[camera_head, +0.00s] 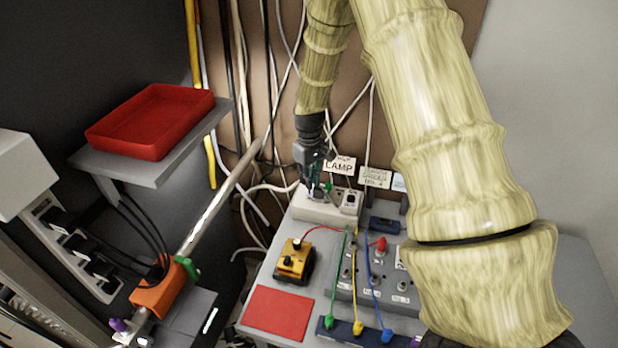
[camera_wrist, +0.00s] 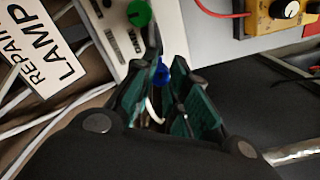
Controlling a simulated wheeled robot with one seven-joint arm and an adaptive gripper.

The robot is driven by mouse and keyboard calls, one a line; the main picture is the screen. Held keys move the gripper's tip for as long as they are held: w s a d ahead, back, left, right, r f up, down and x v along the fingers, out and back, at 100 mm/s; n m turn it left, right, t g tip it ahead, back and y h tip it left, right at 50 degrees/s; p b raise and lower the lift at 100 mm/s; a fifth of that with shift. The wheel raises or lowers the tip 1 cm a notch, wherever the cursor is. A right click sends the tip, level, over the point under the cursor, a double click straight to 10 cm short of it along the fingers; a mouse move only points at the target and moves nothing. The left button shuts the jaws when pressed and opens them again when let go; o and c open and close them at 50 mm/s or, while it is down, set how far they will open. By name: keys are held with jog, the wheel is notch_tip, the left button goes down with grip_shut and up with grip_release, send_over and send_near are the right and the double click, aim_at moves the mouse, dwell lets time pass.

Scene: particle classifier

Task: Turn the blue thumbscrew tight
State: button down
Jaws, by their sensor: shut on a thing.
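The blue thumbscrew (camera_wrist: 162,74) shows between my fingers in the wrist view, partly covered by them. My gripper (camera_wrist: 166,88) has dark fingers with teal pads, shut on the blue thumbscrew. In the head view my gripper (camera_head: 314,184) points down at the white box (camera_head: 325,212), and I cannot make out the blue thumbscrew there. A green thumbscrew (camera_wrist: 139,13) sits on the same white box (camera_wrist: 117,42) just beyond my fingers. How tight the blue thumbscrew is cannot be seen.
A "REPAIR LAMP" label (camera_wrist: 40,68) stands close beside the box. A yellow device (camera_head: 294,262), a red mat (camera_head: 278,313) and a grey panel with coloured cables (camera_head: 346,288) lie nearer. A red tray (camera_head: 151,119) is on a shelf at left. Cables hang behind.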

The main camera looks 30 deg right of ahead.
jog(key=m, duration=0.5)
jog(key=shift+m+p, duration=0.45)
jog(key=shift+m, duration=1.95)
jog(key=c, duration=1.3)
grip_release()
jog(key=shift+c, duration=0.2)
notch_tip(320, 180, up, 12)
